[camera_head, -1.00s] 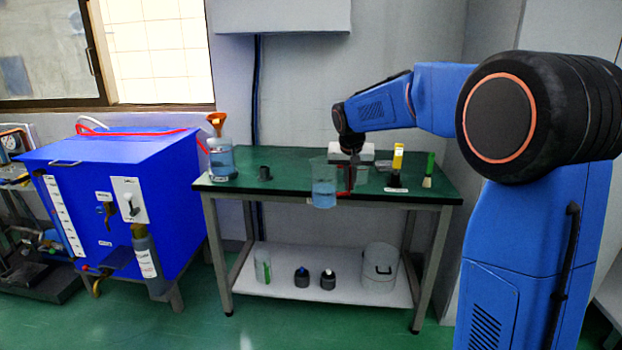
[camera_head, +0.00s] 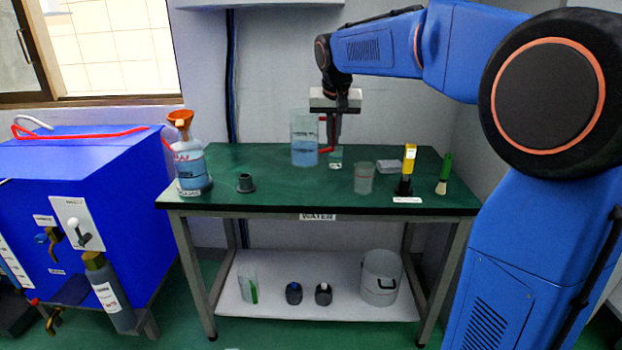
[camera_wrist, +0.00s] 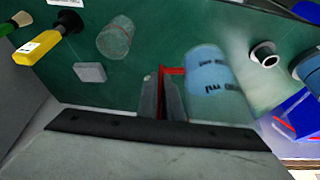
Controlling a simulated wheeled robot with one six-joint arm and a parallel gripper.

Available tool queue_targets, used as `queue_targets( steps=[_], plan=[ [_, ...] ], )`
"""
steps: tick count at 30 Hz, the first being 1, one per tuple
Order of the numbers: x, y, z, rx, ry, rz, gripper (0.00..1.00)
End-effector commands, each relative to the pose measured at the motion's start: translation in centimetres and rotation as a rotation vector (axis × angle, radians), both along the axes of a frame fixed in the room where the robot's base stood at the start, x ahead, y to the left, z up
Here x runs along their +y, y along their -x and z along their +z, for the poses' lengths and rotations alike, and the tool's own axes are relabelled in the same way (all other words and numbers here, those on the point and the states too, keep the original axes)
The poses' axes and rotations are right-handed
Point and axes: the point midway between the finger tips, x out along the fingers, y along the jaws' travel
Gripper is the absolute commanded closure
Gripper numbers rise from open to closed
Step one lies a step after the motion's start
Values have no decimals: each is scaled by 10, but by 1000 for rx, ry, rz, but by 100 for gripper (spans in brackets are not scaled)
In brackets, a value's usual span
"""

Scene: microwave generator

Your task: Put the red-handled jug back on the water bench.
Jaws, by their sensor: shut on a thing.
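The jug (camera_head: 304,150) is clear, with blue water in it and a red handle (camera_head: 327,134) on its right side. It is upright over the back middle of the green-topped water bench (camera_head: 290,190), which has a WATER label on its front edge. I cannot tell whether its base touches the top. My gripper (camera_head: 328,140) points down and is shut on the red handle. In the wrist view, the handle (camera_wrist: 172,71) lies between the fingers (camera_wrist: 162,98), and the jug (camera_wrist: 214,82) is to their right.
An empty clear beaker (camera_head: 363,178), a yellow-handled tool (camera_head: 408,165) and a green-handled brush (camera_head: 444,175) are farther right. A dark ring-shaped piece (camera_head: 245,183) and an orange-funnelled bottle (camera_head: 190,165) are left. The front middle is clear.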

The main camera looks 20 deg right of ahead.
Motion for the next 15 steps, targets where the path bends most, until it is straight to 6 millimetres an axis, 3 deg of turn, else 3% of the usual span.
queue_targets(
  steps=[9,15],
  plan=[
    [0,0,-48,2,0,1,100],
    [0,0,-59,1,0,0,100]
  ],
)
